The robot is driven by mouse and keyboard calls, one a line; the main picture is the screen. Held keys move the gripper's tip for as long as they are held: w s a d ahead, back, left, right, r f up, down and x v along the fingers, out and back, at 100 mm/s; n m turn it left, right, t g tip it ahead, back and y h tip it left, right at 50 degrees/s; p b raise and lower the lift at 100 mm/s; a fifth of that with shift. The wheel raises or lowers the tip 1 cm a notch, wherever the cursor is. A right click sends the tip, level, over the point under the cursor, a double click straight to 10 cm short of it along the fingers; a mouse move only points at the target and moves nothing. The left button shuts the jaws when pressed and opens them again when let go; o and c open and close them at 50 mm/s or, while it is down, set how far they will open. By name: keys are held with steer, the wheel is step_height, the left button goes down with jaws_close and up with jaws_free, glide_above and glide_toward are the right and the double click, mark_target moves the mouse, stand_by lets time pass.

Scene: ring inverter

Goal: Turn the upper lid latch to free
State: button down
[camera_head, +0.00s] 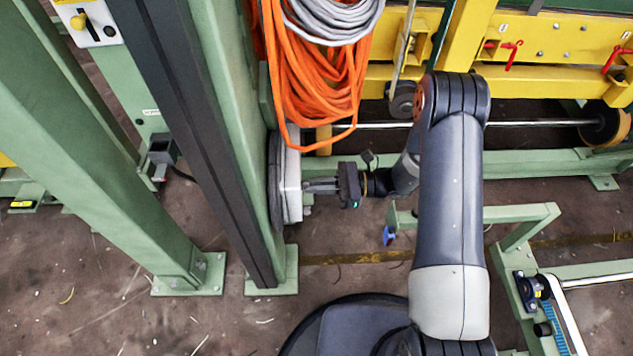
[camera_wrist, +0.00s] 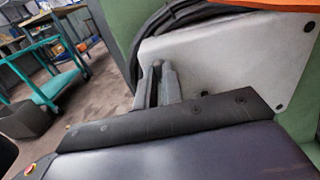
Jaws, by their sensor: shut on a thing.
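The lid is a light grey plate (camera_head: 291,185) seen nearly edge-on in the head view, on the side of a green column. In the wrist view it is a pale panel (camera_wrist: 235,65) with dark screws near its edges. My gripper (camera_head: 306,184) reaches it from the right, with its fingers level and their tips at the plate's face. In the wrist view my gripper (camera_wrist: 158,68) is shut on the upper lid latch, at the panel's left part. The fingers hide the latch, so its turn angle cannot be told.
Orange cable coils (camera_head: 310,75) hang just above the lid, with a grey cable coil (camera_head: 333,15) over them. A green column (camera_head: 225,120) stands left of the lid. A green frame (camera_head: 525,225) stands at right. Open floor (camera_head: 345,265) lies below my gripper.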

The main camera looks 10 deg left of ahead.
steer(key=shift+m, duration=0.3)
steer(key=c, duration=1.5)
jaws_free()
steer(key=shift+c, duration=0.2)
steer(key=shift+d, duration=0.1)
steer(key=p+v, duration=0.1)
steer(key=v, duration=0.9)
steer(key=shift+d, duration=0.25)
steer(key=shift+w, duration=0.15)
